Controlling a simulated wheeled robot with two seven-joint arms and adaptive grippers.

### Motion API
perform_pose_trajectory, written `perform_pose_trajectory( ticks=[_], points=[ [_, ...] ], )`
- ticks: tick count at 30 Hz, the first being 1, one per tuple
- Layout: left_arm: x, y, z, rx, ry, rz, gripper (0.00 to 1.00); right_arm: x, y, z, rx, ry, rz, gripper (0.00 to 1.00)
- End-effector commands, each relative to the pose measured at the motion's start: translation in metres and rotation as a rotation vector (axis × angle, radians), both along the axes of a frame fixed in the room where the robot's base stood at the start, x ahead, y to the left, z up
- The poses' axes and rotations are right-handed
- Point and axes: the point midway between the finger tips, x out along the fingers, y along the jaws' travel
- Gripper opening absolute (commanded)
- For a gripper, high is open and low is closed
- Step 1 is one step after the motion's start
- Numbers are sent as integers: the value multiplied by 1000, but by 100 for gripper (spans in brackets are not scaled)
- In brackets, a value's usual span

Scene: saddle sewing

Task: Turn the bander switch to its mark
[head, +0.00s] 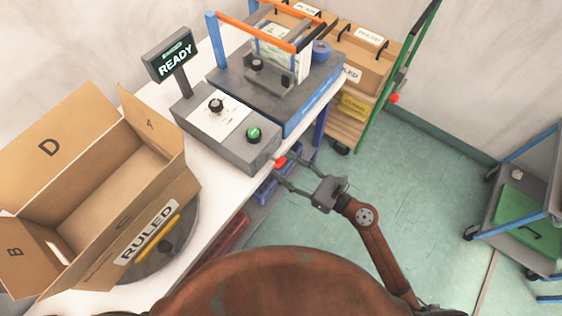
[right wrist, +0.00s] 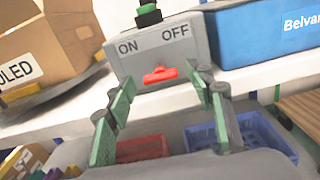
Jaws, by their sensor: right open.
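The bander's red switch (right wrist: 160,74) sits on the front face of a grey control box (right wrist: 190,45), below the printed words ON and OFF. Its bar lies nearly level. It also shows as a small red spot in the head view (head: 280,162). My right gripper (right wrist: 166,85) is open, with one green-grey finger left and one right of the switch, and nothing between them but the switch in line of sight. In the head view the right gripper (head: 285,172) reaches to the box front from the right. I cannot tell whether the fingers touch the switch. My left gripper is out of view.
The control box top carries a green button (head: 253,134) and a black knob (head: 216,105). A display (head: 170,55) reads READY. An open RULED carton (head: 100,190) stands at left on the white table. Blue and red bins sit below.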

Motion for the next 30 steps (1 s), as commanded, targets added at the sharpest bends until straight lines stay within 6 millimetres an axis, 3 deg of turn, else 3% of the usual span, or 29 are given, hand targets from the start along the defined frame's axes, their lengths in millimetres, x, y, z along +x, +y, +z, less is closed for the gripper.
perform_pose_trajectory(
  ticks=[6, 16, 30],
  points=[
    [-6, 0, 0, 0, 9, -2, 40, 13, 17, 0, 3, 2, -1, 49],
    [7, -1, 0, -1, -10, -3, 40, 15, 20, -1, 3, 3, -2, 49],
    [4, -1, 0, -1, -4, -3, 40, 15, 19, -1, 2, 3, -2, 16]
  ],
)
